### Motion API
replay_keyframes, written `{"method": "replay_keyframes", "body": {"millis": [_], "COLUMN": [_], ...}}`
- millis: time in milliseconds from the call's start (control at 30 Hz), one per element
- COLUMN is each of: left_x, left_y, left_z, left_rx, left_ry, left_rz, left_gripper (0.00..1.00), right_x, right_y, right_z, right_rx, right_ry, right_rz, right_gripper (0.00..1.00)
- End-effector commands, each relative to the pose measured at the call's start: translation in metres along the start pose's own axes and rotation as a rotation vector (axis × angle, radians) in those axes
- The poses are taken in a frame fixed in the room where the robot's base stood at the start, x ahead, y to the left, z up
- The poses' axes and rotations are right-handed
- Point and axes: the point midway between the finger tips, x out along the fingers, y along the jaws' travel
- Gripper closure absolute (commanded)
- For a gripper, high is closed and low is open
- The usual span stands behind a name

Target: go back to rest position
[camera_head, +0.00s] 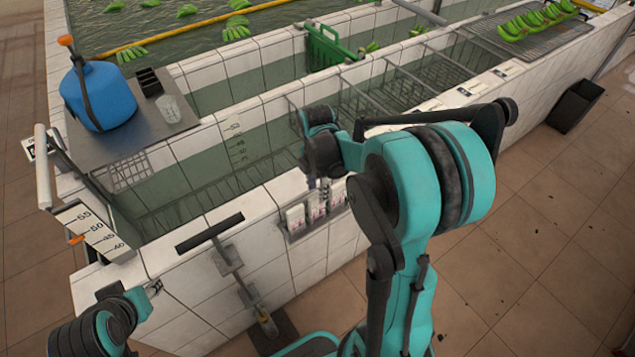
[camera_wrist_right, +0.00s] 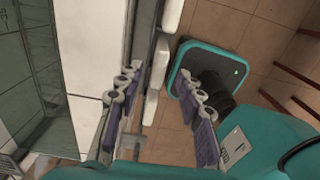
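My right gripper (camera_head: 324,190) hangs over the near tiled wall of the tank, beside a small rack of white packets (camera_head: 312,212). My left gripper (camera_head: 152,288) shows only in small part at the lower left, in front of the tiled wall. Its fingers are too small and hidden to tell whether they are open.
The tiled tank wall (camera_head: 185,255) runs close in front of me. A blue jug (camera_head: 98,95) stands on a metal shelf (camera_head: 140,130). Green bananas (camera_head: 535,22) lie on a rack at the far right. A dark bin (camera_head: 575,105) stands on the floor. Open floor (camera_head: 540,220) is at right.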

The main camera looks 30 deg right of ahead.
Motion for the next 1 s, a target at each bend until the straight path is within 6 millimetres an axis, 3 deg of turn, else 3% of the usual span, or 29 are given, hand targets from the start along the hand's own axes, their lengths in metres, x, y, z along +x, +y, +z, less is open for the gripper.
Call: {"method": "replay_keyframes", "body": {"millis": [200, 567, 767, 1000], "left_x": [0.000, 0.002, 0.013, 0.031], "left_y": [0.000, 0.000, 0.000, 0.000], "left_z": [0.000, 0.001, 0.009, 0.022], "left_rx": [0.000, 0.000, 0.000, 0.000], "left_ry": [0.000, 0.000, 0.000, 0.000], "left_rz": [0.000, 0.000, 0.000, 0.000], "left_gripper": [0.60, 0.60, 0.60, 0.60], "right_x": [-0.027, -0.034, -0.048, -0.058], "right_y": [0.000, -0.002, -0.021, -0.060], "right_z": [0.000, -0.003, -0.030, -0.076], "right_rx": [0.000, 0.028, 0.331, 0.920], "right_ry": [0.000, -0.003, -0.013, 0.105], "right_rz": [0.000, 0.011, 0.128, 0.355], "right_gripper": [0.63, 0.63, 0.63, 0.63]}}
